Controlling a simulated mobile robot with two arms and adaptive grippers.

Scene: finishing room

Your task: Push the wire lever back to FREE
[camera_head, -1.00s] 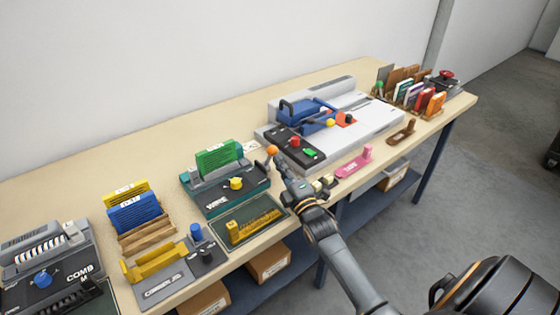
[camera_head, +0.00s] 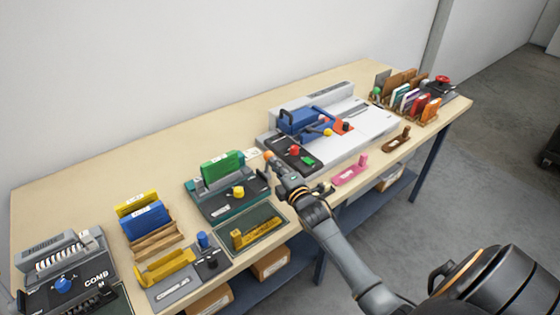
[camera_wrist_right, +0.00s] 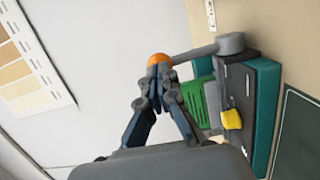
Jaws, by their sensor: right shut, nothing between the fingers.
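The teal wire machine (camera_head: 222,205) stands mid-bench with a green stack (camera_head: 221,168) in it and a yellow knob (camera_head: 238,192) on its front. Its lever ends in an orange ball (camera_head: 267,155) at the machine's right side. In the right wrist view the orange ball (camera_wrist_right: 158,60) sits on a grey lever arm (camera_wrist_right: 195,51) that runs to a round pivot (camera_wrist_right: 230,43). My right gripper (camera_wrist_right: 154,78) is shut and empty, its fingertips at the ball and seemingly touching it. The FREE mark is not legible. My left gripper is out of view.
A white machine (camera_head: 345,135) with a blue clamp stands right of the lever. A dark tray (camera_head: 250,232) with a yellow part lies in front of the wire machine. A pink holder (camera_head: 350,172) lies near the front edge. The bench behind is bare.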

